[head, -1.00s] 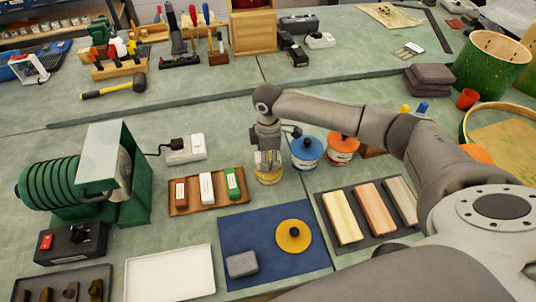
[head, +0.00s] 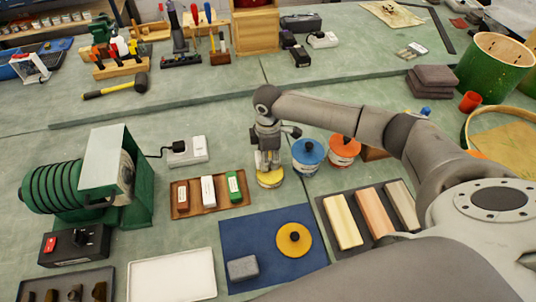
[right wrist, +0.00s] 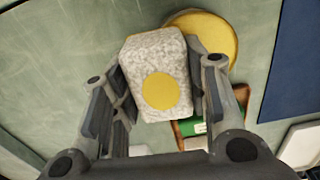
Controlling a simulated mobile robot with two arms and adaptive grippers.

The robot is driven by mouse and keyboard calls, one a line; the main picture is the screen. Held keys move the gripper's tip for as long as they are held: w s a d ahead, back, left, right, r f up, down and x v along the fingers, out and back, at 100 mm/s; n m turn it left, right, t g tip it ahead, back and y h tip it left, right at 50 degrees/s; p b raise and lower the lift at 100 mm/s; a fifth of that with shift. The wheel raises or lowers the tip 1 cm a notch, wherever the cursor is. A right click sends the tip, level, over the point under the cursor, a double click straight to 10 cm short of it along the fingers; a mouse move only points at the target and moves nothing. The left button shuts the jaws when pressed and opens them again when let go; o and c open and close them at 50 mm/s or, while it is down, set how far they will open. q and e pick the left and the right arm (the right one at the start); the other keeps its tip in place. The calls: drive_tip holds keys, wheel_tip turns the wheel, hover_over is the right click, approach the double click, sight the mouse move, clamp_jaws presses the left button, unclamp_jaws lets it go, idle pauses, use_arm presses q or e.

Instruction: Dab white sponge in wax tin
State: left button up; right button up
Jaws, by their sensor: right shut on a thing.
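My right gripper (right wrist: 165,90) is shut on the white sponge (right wrist: 150,60), a pale speckled block with a round yellow patch on the face toward the wrist camera. In the head view the right gripper (head: 268,160) points down right above the wax tin (head: 270,180), a low round tin with yellow contents. In the right wrist view the wax tin (right wrist: 222,35) shows partly behind the sponge and a finger. I cannot tell whether the sponge touches the wax. My left gripper is not in view.
A wooden tray (head: 180,212) with several small blocks lies to the left. A blue mat (head: 240,225) with a yellow disc (head: 293,240) and grey block (head: 242,268) is in front.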

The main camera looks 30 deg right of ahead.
drive_tip(key=shift+r+p, duration=0.3)
drive_tip(key=shift+r, duration=0.65)
drive_tip(key=shift+s+r+p, duration=0.15)
drive_tip(key=shift+r+p, duration=2.95)
drive_tip(key=shift+p, duration=0.45)
